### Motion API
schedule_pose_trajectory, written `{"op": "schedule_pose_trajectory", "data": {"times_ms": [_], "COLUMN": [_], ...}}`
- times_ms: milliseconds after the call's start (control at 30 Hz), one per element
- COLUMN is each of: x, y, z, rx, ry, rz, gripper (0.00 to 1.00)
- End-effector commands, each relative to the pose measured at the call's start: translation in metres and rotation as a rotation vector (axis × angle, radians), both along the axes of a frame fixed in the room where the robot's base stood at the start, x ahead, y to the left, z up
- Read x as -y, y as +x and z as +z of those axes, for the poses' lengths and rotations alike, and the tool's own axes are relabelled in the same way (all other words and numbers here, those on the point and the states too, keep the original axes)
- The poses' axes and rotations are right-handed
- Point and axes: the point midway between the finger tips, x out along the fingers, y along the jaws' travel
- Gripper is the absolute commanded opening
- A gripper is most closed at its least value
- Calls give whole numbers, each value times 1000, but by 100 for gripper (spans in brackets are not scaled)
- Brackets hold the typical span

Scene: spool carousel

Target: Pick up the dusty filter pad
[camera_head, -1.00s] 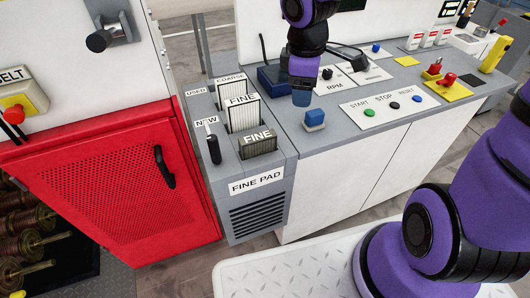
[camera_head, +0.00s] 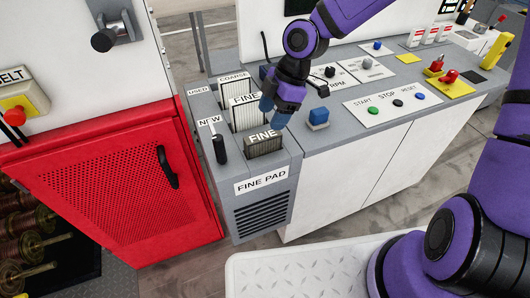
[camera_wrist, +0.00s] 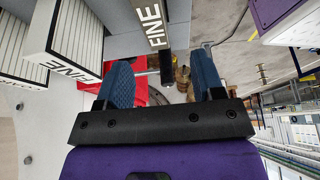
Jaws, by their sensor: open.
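The dusty filter pad (camera_head: 263,146) is the front pad labelled FINE. Its pleats look grey-brown, and it sits low in a slot of the grey cabinet's top. A cleaner, white-pleated FINE pad (camera_head: 245,116) stands behind it, taller. In the wrist view the FINE label of the front pad (camera_wrist: 152,22) shows at the top, and the white pad (camera_wrist: 72,45) is at the left. My gripper (camera_head: 275,110) is open, its blue fingers tilted, above and behind-right of the dusty pad.
A COARSE pad (camera_head: 233,82) stands at the back of the rack. A black-handled lever (camera_head: 219,149) is at its left, by the NEW label. A blue button block (camera_head: 318,119) is on the counter at the right. The red cabinet (camera_head: 115,190) borders the rack's left.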

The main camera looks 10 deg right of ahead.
Motion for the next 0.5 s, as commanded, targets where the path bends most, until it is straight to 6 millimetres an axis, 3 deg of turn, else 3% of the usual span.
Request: {"op": "schedule_pose_trajectory", "data": {"times_ms": [300, 500], "x": [-14, -17], "y": [-4, -5], "z": [-35, -44], "rx": [-2, 0], "ry": [-2, -2], "rz": [2, -1], "gripper": [62, 62]}}
